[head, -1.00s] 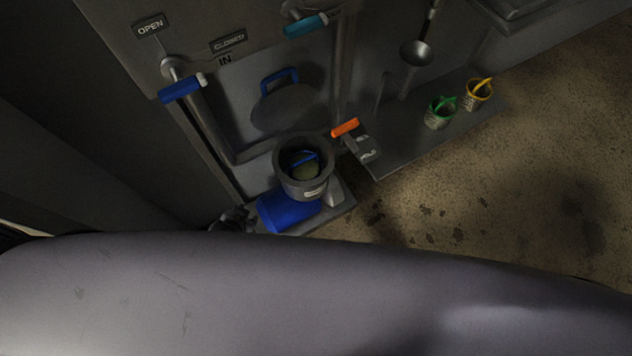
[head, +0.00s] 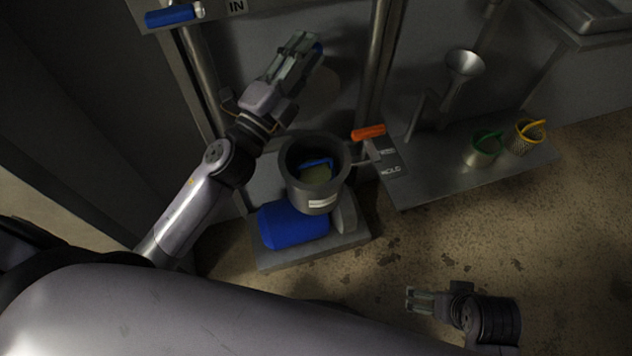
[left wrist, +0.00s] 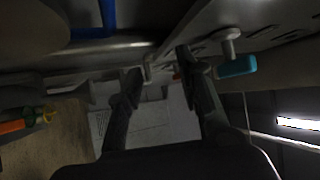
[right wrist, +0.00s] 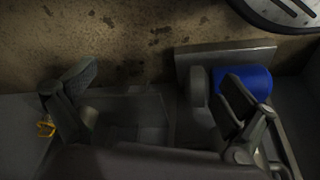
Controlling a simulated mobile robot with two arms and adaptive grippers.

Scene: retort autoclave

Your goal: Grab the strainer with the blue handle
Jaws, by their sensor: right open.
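The strainer with the blue handle (head: 316,165) sits inside the round grey pot (head: 300,190); its basket is shadowed and only its upper part shows. My right gripper (head: 410,300) is low at the right, well away from the pot. It is open and empty, with fingers wide apart in the right wrist view (right wrist: 160,82).
A blue cylinder (head: 290,225) lies beside the pot on a grey base. An orange-handled lever (head: 369,132) stands right of the pot. Green-handled (head: 484,155) and yellow-handled (head: 527,138) strainers sit on a shelf (head: 420,188) below a funnel (head: 464,66). Open floor lies in front.

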